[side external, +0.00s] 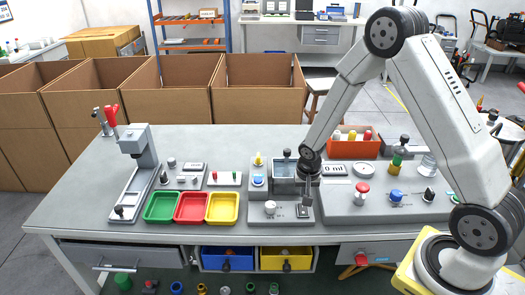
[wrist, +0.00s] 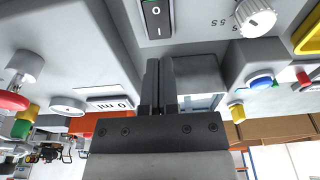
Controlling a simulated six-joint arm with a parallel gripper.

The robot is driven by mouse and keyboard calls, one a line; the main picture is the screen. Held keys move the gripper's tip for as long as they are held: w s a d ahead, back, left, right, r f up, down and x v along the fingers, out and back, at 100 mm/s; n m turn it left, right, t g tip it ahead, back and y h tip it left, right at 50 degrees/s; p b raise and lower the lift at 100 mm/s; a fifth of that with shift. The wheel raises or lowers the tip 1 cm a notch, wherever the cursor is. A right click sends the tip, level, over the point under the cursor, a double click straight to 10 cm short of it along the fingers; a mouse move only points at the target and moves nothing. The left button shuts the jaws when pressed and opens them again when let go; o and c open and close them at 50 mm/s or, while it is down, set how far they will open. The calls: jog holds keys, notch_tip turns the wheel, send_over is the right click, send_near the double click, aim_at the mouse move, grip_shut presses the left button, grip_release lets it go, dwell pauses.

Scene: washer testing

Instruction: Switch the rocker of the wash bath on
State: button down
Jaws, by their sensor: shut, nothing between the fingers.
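The wash bath (side external: 284,187) is a grey box with an open basin, at the front middle of the table; its basin also shows in the wrist view (wrist: 198,75). Its black rocker (wrist: 156,18), with white marks on it, sits on the grey front panel at the top of the wrist view. I cannot tell which side is pressed. A white dial (wrist: 256,18) is beside it. My gripper (wrist: 160,64) is shut and empty, with its fingertips pointing at the panel just short of the rocker. In the side view my gripper (side external: 306,203) points down over the panel and largely hides the rocker.
Left of the bath are a blue button (side external: 257,180) and green, red and yellow trays (side external: 222,208). On the right stand a "0 ml" display (side external: 334,170), a red button (side external: 361,194) and an orange bin (side external: 354,148). Open cardboard boxes (side external: 180,95) line the back.

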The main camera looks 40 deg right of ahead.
aim_at(303, 210)
jog(key=shift+w+d+f, duration=0.15)
jog(key=shift+f, duration=0.95)
jog(key=shift+w+d+f, duration=0.1)
jog(key=shift+f, duration=1)
